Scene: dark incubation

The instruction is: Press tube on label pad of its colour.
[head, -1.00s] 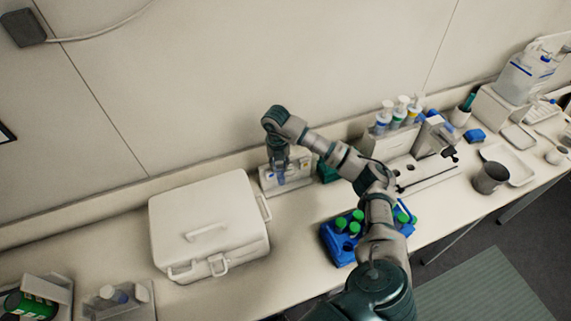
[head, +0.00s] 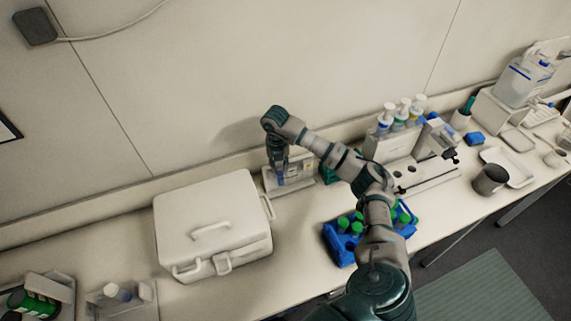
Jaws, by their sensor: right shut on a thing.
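My right gripper (head: 280,168) points down at the back of the bench, in front of a small white stand (head: 303,178) with label pads. It is shut on a tube (head: 281,181) that shows bluish, small and partly hidden by the fingers. I cannot tell whether the tube touches a pad; the pads' colours are too small to read clearly, with a yellowish patch on the right. A blue tube rack (head: 338,251) holds several green-capped tubes (head: 343,224), partly hidden behind my right arm. My left gripper is out of view.
A white lidded box (head: 212,225) stands left of the stand. A green item (head: 328,174) sits right of it. Bottles (head: 401,113), a grey cup (head: 490,179) and a white tray (head: 508,166) are at the right. Bare bench lies between box and rack.

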